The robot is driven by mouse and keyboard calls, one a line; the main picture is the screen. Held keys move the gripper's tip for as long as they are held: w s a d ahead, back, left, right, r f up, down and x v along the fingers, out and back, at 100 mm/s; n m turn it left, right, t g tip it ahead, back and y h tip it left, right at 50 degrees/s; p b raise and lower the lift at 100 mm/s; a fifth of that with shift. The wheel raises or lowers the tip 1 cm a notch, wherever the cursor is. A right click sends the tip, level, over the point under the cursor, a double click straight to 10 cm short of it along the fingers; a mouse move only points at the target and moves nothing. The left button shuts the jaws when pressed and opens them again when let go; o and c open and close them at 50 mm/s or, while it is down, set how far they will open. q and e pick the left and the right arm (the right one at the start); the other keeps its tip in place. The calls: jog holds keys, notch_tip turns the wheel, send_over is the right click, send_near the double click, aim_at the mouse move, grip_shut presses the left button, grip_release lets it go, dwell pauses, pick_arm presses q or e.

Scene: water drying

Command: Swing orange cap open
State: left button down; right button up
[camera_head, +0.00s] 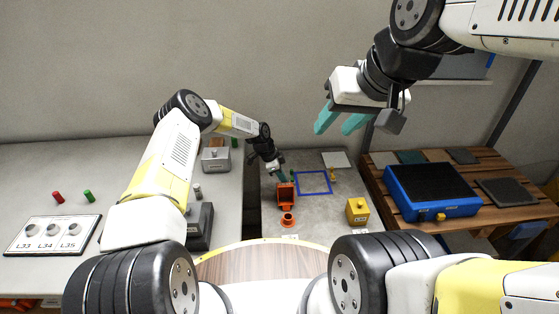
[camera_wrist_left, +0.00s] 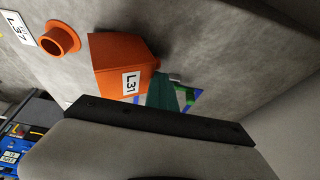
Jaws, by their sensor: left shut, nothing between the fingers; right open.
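An orange box labelled L31 (camera_head: 286,196) stands on the grey surface in the middle of the head view. It also shows large in the left wrist view (camera_wrist_left: 118,65). A short orange ring-shaped piece (camera_head: 288,219) sits in front of it, also in the left wrist view (camera_wrist_left: 60,40). My left gripper (camera_head: 282,176) is shut and empty at the back edge of the orange box. Its teal fingers (camera_wrist_left: 162,92) are beside the box in the wrist view; whether they touch cannot be told. My right gripper (camera_head: 341,121) is open and empty, raised high.
A blue square outline (camera_head: 313,193) lies right of the orange box, and a yellow box (camera_head: 357,211) stands further right. A wooden slatted table (camera_head: 428,224) holds a blue device (camera_head: 430,188). A white counter (camera_head: 110,170) with a grey box (camera_head: 215,160) is left.

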pick_arm(q)
jog(key=shift+w+f, duration=0.15)
jog(key=shift+f, duration=0.35)
